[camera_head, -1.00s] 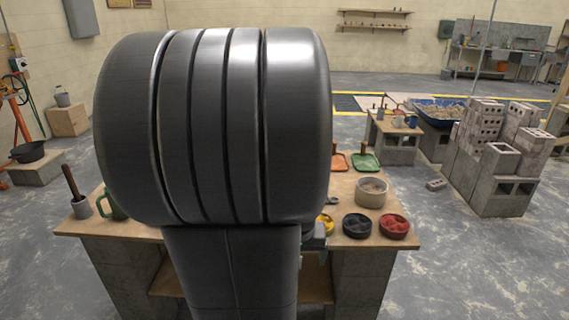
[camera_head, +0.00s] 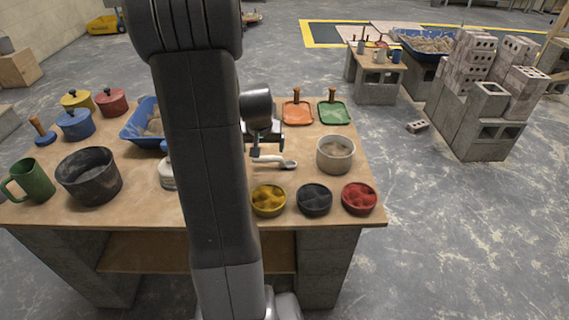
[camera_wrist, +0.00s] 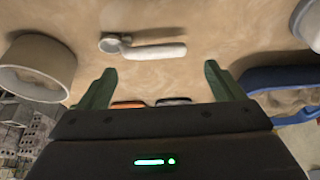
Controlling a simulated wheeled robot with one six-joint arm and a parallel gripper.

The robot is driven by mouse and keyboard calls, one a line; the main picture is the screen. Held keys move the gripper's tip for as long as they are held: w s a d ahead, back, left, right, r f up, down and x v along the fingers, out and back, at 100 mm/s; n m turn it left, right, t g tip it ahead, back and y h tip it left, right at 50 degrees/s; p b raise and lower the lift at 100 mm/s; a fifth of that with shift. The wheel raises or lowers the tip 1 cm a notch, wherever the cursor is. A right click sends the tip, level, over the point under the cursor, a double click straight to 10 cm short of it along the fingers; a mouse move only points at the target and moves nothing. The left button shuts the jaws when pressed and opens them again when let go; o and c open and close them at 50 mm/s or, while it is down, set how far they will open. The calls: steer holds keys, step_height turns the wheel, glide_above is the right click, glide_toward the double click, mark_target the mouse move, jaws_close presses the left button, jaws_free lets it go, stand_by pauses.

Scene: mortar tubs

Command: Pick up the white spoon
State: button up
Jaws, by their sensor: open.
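The white spoon (camera_head: 274,161) lies on the wooden table, left of a pale round tub, in the head view. In the wrist view the spoon (camera_wrist: 143,48) lies across the upper middle, with its bowl to the left and handle to the right. My gripper (camera_wrist: 158,80) is open and empty, with its two green fingers apart. The spoon lies beyond the fingertips in that view and is not between them. In the head view my gripper (camera_head: 267,151) is just above the table close to the spoon, and my arm partly hides the area to its left.
The pale tub (camera_head: 335,154) stands right of the spoon. Yellow (camera_head: 269,200), dark (camera_head: 314,199) and red (camera_head: 359,198) dishes line the front edge. Orange (camera_head: 297,112) and green (camera_head: 333,112) trays with handles lie behind. A blue tray (camera_head: 143,125) is left of my arm.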

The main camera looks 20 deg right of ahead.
mark_target(264, 157)
steer(key=x, duration=0.4)
steer(key=shift+w+f, duration=0.1)
steer(key=shift+w+d+r+p+x, duration=0.1)
steer(key=shift+w+p+x, duration=0.05)
steer(key=shift+x, duration=0.75)
steer(key=shift+w+d+r+p+x, duration=0.1)
steer(key=shift+w+p+x, duration=0.05)
steer(key=shift+x, duration=0.75)
steer(key=shift+w+p+x, duration=0.15)
steer(key=shift+x, duration=0.75)
steer(key=shift+c, duration=0.2)
steer(key=c, duration=1.3)
